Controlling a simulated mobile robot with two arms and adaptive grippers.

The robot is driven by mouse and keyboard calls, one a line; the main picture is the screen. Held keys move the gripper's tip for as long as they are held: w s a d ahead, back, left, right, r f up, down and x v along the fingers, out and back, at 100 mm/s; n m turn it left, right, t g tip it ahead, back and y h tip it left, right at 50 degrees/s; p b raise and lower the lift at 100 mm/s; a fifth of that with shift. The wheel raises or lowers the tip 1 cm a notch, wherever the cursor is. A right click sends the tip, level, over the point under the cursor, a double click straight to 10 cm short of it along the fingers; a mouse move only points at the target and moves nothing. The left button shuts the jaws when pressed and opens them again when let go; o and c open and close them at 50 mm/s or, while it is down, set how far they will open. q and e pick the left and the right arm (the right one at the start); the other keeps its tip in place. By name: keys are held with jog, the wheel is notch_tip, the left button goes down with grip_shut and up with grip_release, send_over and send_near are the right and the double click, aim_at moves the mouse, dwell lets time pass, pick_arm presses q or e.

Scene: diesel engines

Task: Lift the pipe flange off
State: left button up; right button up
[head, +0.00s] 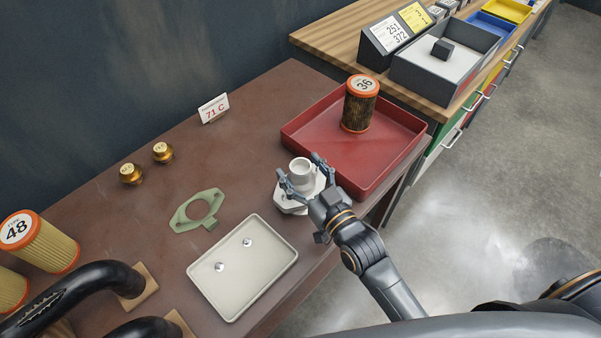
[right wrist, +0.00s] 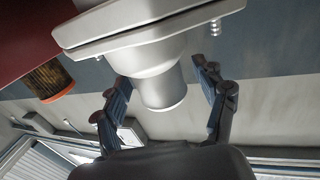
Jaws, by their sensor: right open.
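The pale grey pipe flange (head: 299,171) stands near the table's right front edge, with a round neck above a flat plate. My right gripper (head: 301,172) is open, with one finger on either side of the neck. In the right wrist view, the pipe flange (right wrist: 160,62) appears upside down, its neck between the open fingers of the right gripper (right wrist: 162,78). Gaps show beside the neck, and bolt ends (right wrist: 215,28) show at the plate. I cannot tell what lies under the plate. My left gripper is not in view.
A green gasket (head: 183,217) and a cream tray (head: 229,295) with two small bolts lie left of the flange. A red tray (head: 391,163) holding a filter (head: 360,105) is behind it. Black pipes (head: 75,287) and another filter (head: 48,246) stand at left.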

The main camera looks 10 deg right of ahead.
jog(key=shift+c, duration=0.8)
grip_shut()
jog(key=shift+r, duration=0.1)
jog(key=shift+r, duration=0.4)
notch_tip(320, 180, up, 2)
jog(key=shift+r+b, duration=0.25)
jog(key=shift+b, duration=0.2)
jog(key=s+d+r+p, duration=0.3)
jog(key=s+r, duration=0.6)
jog(key=s, duration=0.4)
jog(key=shift+s+d+r+p, duration=0.3)
jog(key=shift+p, duration=0.4)
